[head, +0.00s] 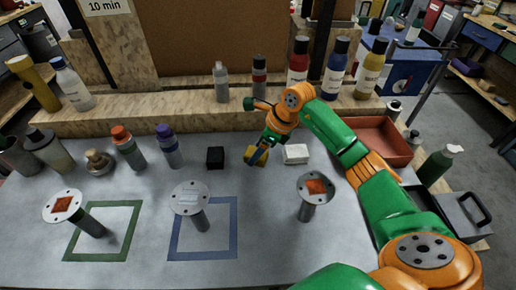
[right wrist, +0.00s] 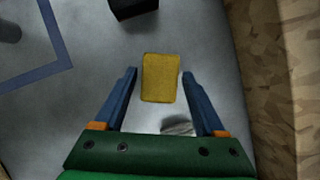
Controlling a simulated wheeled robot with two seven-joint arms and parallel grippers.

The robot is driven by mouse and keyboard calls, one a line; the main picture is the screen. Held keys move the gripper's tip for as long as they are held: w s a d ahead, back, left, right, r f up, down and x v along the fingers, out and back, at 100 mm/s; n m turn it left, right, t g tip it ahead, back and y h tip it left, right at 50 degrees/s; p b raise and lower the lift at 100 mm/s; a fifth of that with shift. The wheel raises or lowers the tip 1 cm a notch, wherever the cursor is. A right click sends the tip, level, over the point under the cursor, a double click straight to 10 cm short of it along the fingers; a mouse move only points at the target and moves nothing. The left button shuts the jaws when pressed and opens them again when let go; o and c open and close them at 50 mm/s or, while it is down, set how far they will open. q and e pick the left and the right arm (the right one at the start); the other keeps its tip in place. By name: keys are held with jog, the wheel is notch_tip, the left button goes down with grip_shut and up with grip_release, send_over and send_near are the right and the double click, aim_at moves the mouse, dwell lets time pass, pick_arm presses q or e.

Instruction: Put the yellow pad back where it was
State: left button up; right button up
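The yellow pad (head: 250,154) lies on the grey sheet between a black block (head: 215,158) and a white block (head: 295,153). My right gripper (head: 257,155) is over it and partly hides it in the head view. In the right wrist view the yellow pad (right wrist: 160,78) shows whole, between the two blue fingertips of my right gripper (right wrist: 159,73). The fingers are apart, with a gap on each side of the pad. My left gripper is not in view.
Three round-topped stands (head: 62,206) (head: 190,198) (head: 315,187) stand in front; the left and right tops carry orange-red patches. Green (head: 70,245) and blue (head: 235,240) square outlines mark the sheet. Bottles line the wooden ledge (head: 130,118) behind. A red tray (head: 385,140) is right.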

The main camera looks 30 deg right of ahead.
jog(key=shift+o, duration=0.4)
jog(key=shift+r, duration=0.15)
jog(key=shift+d+r, duration=0.15)
jog(key=shift+r, duration=0.15)
jog(key=b+v, duration=0.1)
jog(key=v, duration=1)
jog(key=shift+s+r, duration=0.15)
jog(key=shift+r, duration=0.05)
